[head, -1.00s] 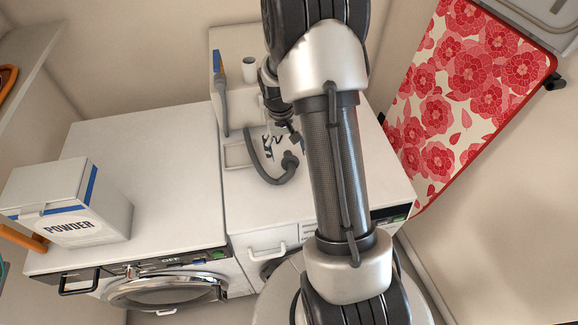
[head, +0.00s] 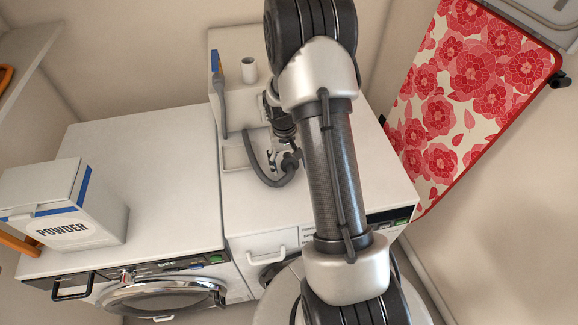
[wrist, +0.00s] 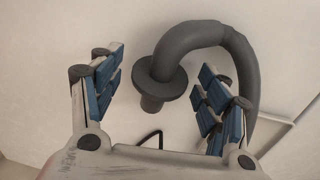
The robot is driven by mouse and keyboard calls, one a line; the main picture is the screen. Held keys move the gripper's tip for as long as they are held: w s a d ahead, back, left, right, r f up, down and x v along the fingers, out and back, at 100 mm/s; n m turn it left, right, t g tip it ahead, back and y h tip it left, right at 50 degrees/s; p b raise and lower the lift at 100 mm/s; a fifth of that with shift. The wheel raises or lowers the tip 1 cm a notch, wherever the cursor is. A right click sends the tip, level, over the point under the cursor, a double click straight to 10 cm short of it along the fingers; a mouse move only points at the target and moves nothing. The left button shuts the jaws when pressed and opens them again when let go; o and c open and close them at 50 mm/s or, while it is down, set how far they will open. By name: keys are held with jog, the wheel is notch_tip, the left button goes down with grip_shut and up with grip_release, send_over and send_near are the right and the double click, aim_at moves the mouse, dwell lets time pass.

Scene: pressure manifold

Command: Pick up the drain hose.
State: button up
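The drain hose (head: 265,175) is a thick dark grey curved tube on the white right-hand machine. In the wrist view the hose (wrist: 205,35) arches over and ends in a wide round collar with a short stub. My gripper (wrist: 160,68) is open, with one blue-padded finger to the left of the collar and the other to its right, beside the curved tube. I see no clear grip on the hose. In the head view my gripper (head: 279,160) is by the hose end, partly hidden by my arm.
A white powder box (head: 65,205) stands on the left machine (head: 150,160). A white cup (head: 249,69) and a thin grey hose-like piece with a blue part (head: 223,95) are at the back of the right machine. A red floral ironing board (head: 460,95) leans at right.

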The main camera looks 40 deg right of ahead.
jog(key=c, duration=1)
